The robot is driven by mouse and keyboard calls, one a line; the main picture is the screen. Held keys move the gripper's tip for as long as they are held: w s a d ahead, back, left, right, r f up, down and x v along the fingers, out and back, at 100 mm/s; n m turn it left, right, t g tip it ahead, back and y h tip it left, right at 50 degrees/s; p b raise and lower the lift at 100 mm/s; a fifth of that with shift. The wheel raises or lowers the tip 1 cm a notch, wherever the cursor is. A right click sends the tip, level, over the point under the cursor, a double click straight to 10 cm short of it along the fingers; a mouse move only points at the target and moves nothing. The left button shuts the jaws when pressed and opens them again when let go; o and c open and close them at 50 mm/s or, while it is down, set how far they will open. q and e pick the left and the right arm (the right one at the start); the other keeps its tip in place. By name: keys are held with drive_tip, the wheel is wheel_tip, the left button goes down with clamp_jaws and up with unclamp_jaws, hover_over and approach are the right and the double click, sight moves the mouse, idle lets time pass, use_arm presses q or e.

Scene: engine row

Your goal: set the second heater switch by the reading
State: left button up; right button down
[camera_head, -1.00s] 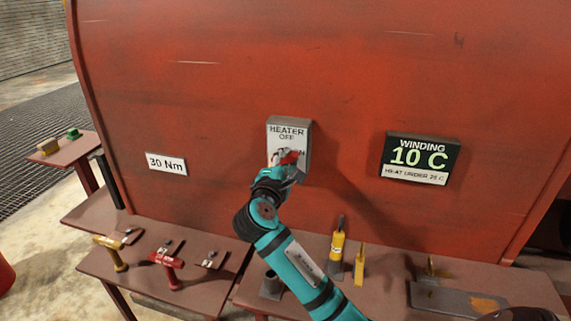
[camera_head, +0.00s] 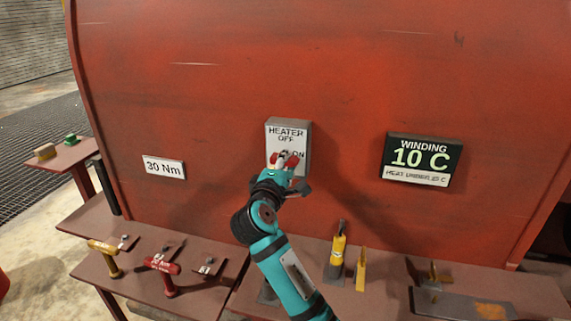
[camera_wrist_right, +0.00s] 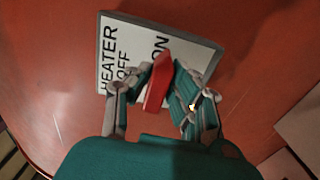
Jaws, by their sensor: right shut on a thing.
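The heater switch box (camera_head: 288,133), grey with a white face marked HEATER, OFF and ON, is fixed to the red casing. My right gripper (camera_head: 285,160) is at the lower part of its face. In the right wrist view the gripper (camera_wrist_right: 160,85) is shut on the red switch handle (camera_wrist_right: 157,80), which stands between the fingers near the word ON. The handle's exact setting is partly hidden by the gripper. The reading panel (camera_head: 422,160) to the right shows WINDING 10 C, with HEAT UNDER 25 C below. My left gripper is not in view.
A 30 Nm label (camera_head: 164,167) is on the casing at left. Below, low tables carry a yellow tool (camera_head: 104,257), a red tool (camera_head: 163,275), a yellow-handled tool (camera_head: 338,250) and a grey plate (camera_head: 450,304). The casing around the switch is clear.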

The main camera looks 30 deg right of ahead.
drive_tip(key=shift+f, duration=0.15)
drive_tip(key=c, duration=1.2)
unclamp_jaws()
drive_tip(key=shift+s+a, duration=0.1)
drive_tip(key=shift+s, duration=0.05)
drive_tip(key=v, duration=1.1)
drive_tip(key=shift+s+a, duration=0.3)
